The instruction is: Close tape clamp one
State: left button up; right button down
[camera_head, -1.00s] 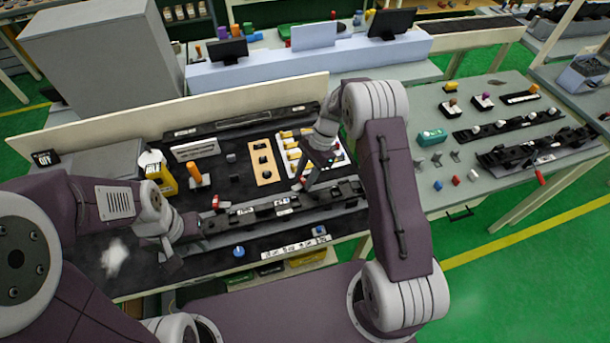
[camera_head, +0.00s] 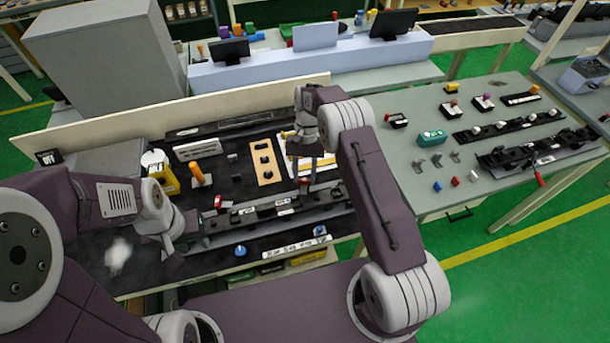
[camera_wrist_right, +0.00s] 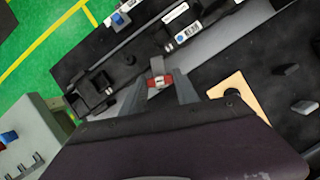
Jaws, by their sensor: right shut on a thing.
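A long black fixture (camera_head: 265,212) lies across the dark bench, and part of it shows in the right wrist view (camera_wrist_right: 128,60). My right gripper (camera_wrist_right: 160,86) is shut on a small red piece (camera_wrist_right: 153,81) with a grey rounded part by it, which looks like a tape clamp's handle. Whether it is joined to the fixture is unclear. In the head view my right gripper (camera_head: 304,172) points down behind the fixture's right part. Another red piece (camera_head: 218,201) stands at the fixture's left part. My left gripper (camera_head: 181,243) is low at the fixture's left end; its fingers are unclear.
A wooden plate (camera_head: 264,162) and a white tray (camera_head: 327,172) lie behind the fixture. An orange-handled tool (camera_head: 197,173) and a yellow container (camera_head: 159,172) stand at left. A blue knob (camera_head: 240,250) and a white label strip (camera_head: 296,246) are in front.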

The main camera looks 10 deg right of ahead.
pick_arm(q)
jog(key=shift+f, duration=0.1)
pick_arm(e)
jog(key=shift+w+a+r+n+h, duration=0.1)
jog(key=shift+n+h, duration=0.35)
jog(key=shift+n, duration=0.6)
jog(key=shift+a+r+n+h, duration=0.1)
jog(key=shift+n+h, duration=0.35)
jog(key=shift+n, duration=0.6)
jog(key=c, duration=0.9)
grip_release()
jog(key=shift+f, duration=0.1)
